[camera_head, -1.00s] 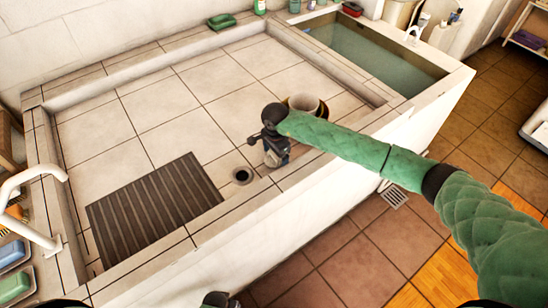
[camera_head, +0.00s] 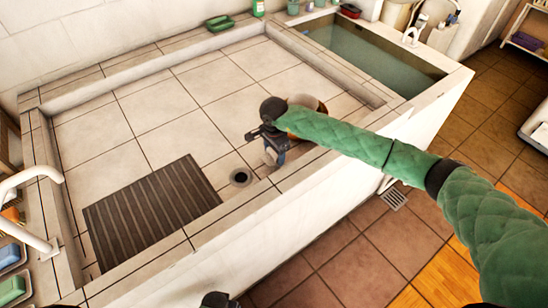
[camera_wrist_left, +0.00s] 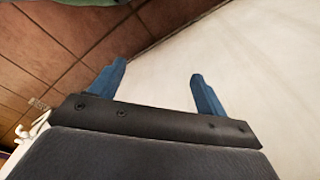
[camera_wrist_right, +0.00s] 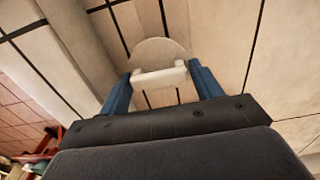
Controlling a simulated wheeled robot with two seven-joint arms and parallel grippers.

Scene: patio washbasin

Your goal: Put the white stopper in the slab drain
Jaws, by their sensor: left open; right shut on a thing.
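The white stopper, a pale disc with a bar-shaped grip, shows in the right wrist view (camera_wrist_right: 158,50). My right gripper (camera_wrist_right: 160,82) is shut on its bar, one blue finger at each end. In the head view the right gripper (camera_head: 273,158) is over the slab's front part, right of the slab drain (camera_head: 241,177), a dark round hole with a pale ring. The drain is open and uncovered. My left gripper (camera_wrist_left: 158,80) is open and empty, beside a plain white surface; only a bit of it shows at the head view's bottom edge.
A dark ribbed mat (camera_head: 150,208) lies left of the drain. A round pot, partly hidden by my right arm, stands behind the gripper. A raised rim surrounds the tiled slab. A water-filled basin (camera_head: 370,62) is at back right, a white tap (camera_head: 30,210) at left.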

